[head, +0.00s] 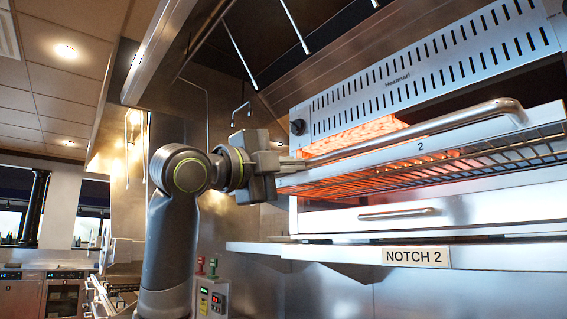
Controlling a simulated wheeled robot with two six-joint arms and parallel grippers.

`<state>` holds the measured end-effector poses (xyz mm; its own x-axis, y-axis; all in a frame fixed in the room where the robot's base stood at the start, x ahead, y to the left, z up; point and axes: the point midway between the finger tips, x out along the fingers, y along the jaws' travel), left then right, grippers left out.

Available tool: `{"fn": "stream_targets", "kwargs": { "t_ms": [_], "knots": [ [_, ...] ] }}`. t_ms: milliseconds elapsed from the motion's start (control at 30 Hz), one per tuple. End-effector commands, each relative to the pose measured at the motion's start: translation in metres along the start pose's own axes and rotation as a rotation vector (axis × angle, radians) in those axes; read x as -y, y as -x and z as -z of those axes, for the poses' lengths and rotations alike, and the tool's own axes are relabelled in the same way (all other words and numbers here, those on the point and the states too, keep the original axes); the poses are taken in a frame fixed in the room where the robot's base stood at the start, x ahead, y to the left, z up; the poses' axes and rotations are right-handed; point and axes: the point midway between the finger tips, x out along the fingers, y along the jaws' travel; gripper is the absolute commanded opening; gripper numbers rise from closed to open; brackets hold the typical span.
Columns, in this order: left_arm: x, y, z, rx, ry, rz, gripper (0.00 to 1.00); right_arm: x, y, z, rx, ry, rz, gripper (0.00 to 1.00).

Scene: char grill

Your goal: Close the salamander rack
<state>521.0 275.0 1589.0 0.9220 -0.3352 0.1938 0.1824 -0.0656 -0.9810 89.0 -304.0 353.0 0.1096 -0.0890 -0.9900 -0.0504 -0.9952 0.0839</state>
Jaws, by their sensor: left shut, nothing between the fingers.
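The salamander (420,72) is a steel wall unit on the right with slotted vents and a glowing orange element. Its wire rack (440,164) sticks out toward me below the element. The rack's front rail (450,135) is marked 2 and carries a long tubular handle (440,122). My left gripper (284,166) is shut and empty at the left end of the rack and handle. I cannot tell whether its fingertips touch them. My right gripper is not in view.
Below the rack is a steel drawer-like front (370,217) with a small handle. A shelf edge beneath bears a NOTCH 2 label (417,256). A control box (212,297) with red and green parts stands beside my left arm. A hood hangs overhead.

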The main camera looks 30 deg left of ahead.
Motion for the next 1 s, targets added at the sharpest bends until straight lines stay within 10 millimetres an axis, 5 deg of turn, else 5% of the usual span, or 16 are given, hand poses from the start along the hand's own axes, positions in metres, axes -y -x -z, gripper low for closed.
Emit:
{"fn": "stream_targets", "kwargs": {
  "t_ms": [467,1000],
  "knots": [
    [0.000,-0.017,0.000,-0.001,0.001,-0.002,0.00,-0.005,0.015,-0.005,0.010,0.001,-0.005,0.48],
    [-0.021,-0.148,0.001,-0.002,0.006,-0.006,0.00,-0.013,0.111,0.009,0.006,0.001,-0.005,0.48]
  ]
}}
